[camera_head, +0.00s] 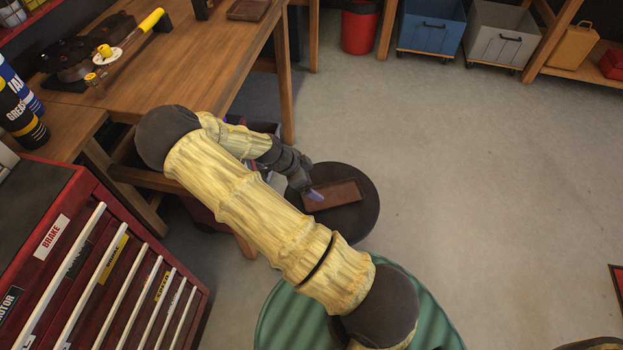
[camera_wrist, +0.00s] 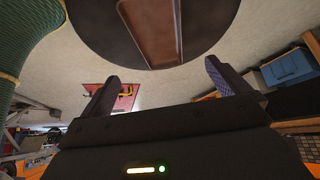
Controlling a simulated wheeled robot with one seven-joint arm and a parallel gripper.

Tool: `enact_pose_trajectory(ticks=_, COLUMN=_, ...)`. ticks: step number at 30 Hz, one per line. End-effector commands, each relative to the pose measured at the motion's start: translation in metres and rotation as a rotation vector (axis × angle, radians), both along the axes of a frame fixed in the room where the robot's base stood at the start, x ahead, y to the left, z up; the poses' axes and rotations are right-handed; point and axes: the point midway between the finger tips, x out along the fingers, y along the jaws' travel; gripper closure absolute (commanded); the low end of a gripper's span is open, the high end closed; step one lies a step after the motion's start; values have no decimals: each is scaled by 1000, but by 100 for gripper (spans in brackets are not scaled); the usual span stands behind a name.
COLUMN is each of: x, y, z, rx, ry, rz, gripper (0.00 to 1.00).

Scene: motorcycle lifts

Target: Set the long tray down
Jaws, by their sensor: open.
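The long tray (camera_head: 338,193) is brown and rectangular. It lies flat on a dark round top (camera_head: 362,215) beside the workbench. In the wrist view the tray (camera_wrist: 150,30) shows at the top, cut off by the frame edge, with the dark round top (camera_wrist: 215,22) around it. My gripper (camera_head: 313,194) is at the left end of the tray in the head view. In the wrist view my gripper (camera_wrist: 161,72) has its two fingers wide apart, with nothing between them. The fingertips appear clear of the tray there.
A wooden workbench (camera_head: 190,62) stands at the left, with another small brown tray (camera_head: 248,9) at its back edge. A red drawer cabinet (camera_head: 100,255) is at front left. A red bin (camera_head: 359,28) and crates (camera_head: 430,28) line the back.

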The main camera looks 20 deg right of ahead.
Motion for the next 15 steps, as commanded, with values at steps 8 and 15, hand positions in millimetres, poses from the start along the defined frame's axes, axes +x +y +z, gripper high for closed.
enact_pose_trajectory(ticks=8, x=-1, y=0, z=0, rx=4, ry=3, rz=2, gripper=0)
enact_pose_trajectory(ticks=15, x=-15, y=9, z=19, rx=127, ry=85, rz=102, gripper=0)
